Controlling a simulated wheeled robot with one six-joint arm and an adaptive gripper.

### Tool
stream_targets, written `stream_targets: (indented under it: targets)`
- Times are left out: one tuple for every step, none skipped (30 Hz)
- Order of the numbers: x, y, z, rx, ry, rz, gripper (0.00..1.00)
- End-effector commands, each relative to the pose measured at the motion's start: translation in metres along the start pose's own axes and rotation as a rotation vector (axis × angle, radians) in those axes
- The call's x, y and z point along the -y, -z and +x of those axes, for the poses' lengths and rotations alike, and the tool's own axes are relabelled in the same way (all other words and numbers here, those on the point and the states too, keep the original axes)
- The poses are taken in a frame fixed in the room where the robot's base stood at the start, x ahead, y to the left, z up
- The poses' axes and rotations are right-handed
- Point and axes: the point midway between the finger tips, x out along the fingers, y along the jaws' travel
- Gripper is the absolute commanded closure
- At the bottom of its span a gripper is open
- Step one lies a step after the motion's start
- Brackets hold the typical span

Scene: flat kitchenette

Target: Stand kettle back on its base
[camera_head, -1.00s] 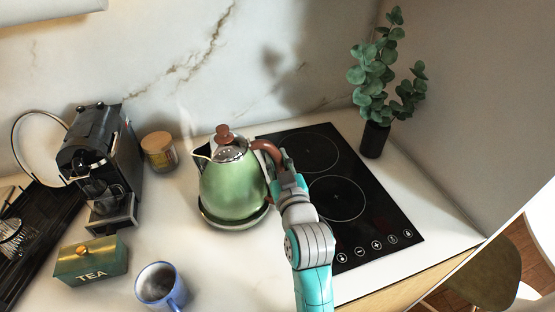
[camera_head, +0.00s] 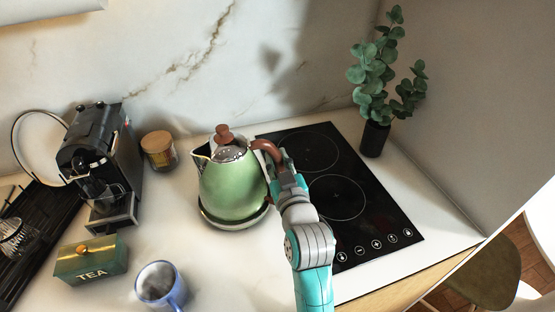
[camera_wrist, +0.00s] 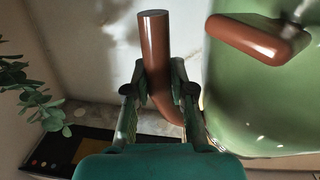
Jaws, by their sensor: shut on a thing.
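The green kettle (camera_head: 231,187) stands upright on its round base (camera_head: 236,224) on the white counter. Its brown lid knob (camera_head: 223,134) is on top and its spout points left. No gap shows between kettle and base from this angle. My gripper (camera_head: 283,168) is shut on the kettle's brown handle (camera_head: 266,149), on the kettle's right side. In the wrist view, my gripper's fingers (camera_wrist: 160,98) sit on both sides of the brown handle (camera_wrist: 156,50), with the green kettle body (camera_wrist: 262,95) at the right.
A black cooktop (camera_head: 345,190) lies right of the kettle, with a potted plant (camera_head: 374,138) behind. The wall is close behind.

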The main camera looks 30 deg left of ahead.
Motion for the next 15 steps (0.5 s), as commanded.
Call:
stream_targets:
  targets:
    - [-0.0006, 0.0040, -0.0002, -0.008, -0.001, 0.003, 1.00]
    - [-0.0006, 0.0040, -0.0002, -0.008, -0.001, 0.003, 1.00]
    - [-0.0005, 0.0039, -0.0002, -0.008, -0.001, 0.003, 1.00]
    - [-0.0005, 0.0038, -0.0002, -0.008, -0.001, 0.003, 1.00]
    - [-0.0005, 0.0037, -0.0002, -0.008, -0.001, 0.003, 1.00]
    - [-0.0005, 0.0034, -0.0002, -0.008, -0.001, 0.003, 1.00]
    - [-0.0004, 0.0032, -0.0002, -0.008, -0.001, 0.003, 1.00]
    - [-0.0004, 0.0029, -0.0002, -0.008, -0.001, 0.003, 1.00]
    - [-0.0003, 0.0025, -0.0002, -0.008, -0.001, 0.003, 1.00]
    - [-0.0003, 0.0021, -0.0001, -0.008, -0.001, 0.003, 1.00]
    - [-0.0002, 0.0017, -0.0001, -0.008, -0.001, 0.003, 1.00]
    - [-0.0001, 0.0012, -0.0001, -0.008, -0.001, 0.003, 1.00]
    - [-0.0001, 0.0008, -0.0001, -0.008, -0.001, 0.003, 1.00]
    - [0.0000, 0.0004, -0.0001, -0.009, -0.001, 0.003, 1.00]
    - [0.0001, -0.0001, 0.0000, -0.009, -0.001, 0.003, 1.00]
